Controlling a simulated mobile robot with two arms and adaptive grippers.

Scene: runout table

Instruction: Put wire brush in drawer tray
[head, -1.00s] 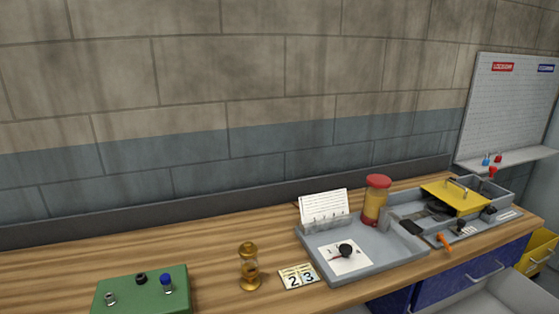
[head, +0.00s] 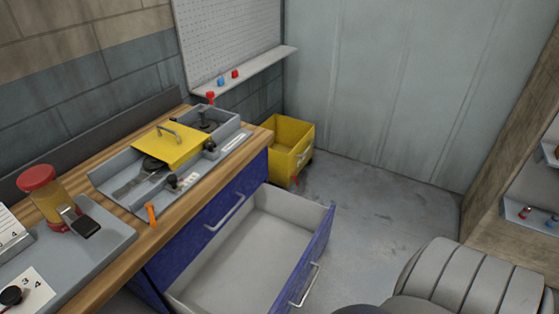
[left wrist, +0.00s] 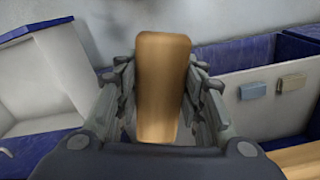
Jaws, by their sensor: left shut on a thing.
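In the left wrist view my left gripper (left wrist: 160,115) is shut on a tan wooden piece (left wrist: 162,85), taken to be the wire brush's handle. Its bristles are not visible. In the head view a drawer with a blue front and a pale grey tray-like inside (head: 245,255) stands pulled out below the bench, and its visible floor is empty. The left wrist view shows pale compartments with blue edges on both sides of the held piece. I cannot tell how far the brush is from the drawer. Neither gripper is in the head view.
The wooden bench holds a grey tray with a yellow lid (head: 170,147), an orange-handled item (head: 151,214) and a red-capped jar (head: 48,197). A yellow bin (head: 288,145) stands on the floor beyond the drawer. Small blocks (left wrist: 252,91) show at right in the wrist view.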

